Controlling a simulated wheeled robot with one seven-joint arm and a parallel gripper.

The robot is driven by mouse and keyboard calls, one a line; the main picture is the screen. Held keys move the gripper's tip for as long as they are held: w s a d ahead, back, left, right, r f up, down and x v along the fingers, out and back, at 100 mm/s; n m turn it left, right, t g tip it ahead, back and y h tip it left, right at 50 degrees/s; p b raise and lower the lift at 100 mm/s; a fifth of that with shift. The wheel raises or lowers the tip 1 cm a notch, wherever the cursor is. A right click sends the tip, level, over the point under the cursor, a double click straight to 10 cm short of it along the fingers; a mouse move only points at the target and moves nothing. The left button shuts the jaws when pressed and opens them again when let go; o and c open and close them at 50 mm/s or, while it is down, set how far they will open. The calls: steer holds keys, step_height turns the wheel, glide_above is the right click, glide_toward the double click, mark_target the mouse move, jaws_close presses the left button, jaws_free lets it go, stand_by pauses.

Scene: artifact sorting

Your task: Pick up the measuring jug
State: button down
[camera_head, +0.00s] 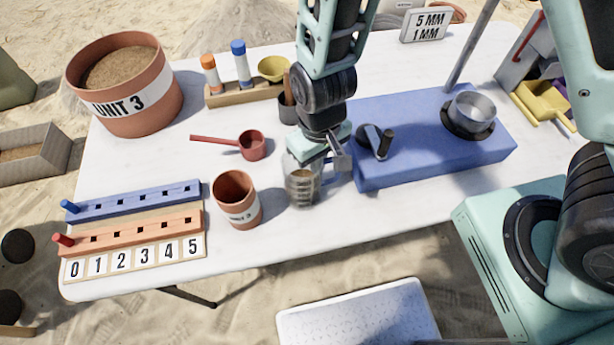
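The measuring jug (303,190) is a clear container with brown contents and markings. It stands on the white table, right of a small terracotta pot. My gripper (325,160) points down right over the jug and hides its rim and part of its upper side. A grey finger shows by the jug's upper right, near what looks like its handle. Whether the fingers touch the jug or are closed on it cannot be told from this view.
The small terracotta pot (236,198) stands close left of the jug. A blue block (430,160) with a metal bowl (473,110) lies to the right. A red scoop (252,146) and a dark cup (288,108) are behind.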

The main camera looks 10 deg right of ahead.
stand_by(0.3)
step_height(320, 180, up, 10)
steer(key=shift+p, duration=0.5)
stand_by(0.3)
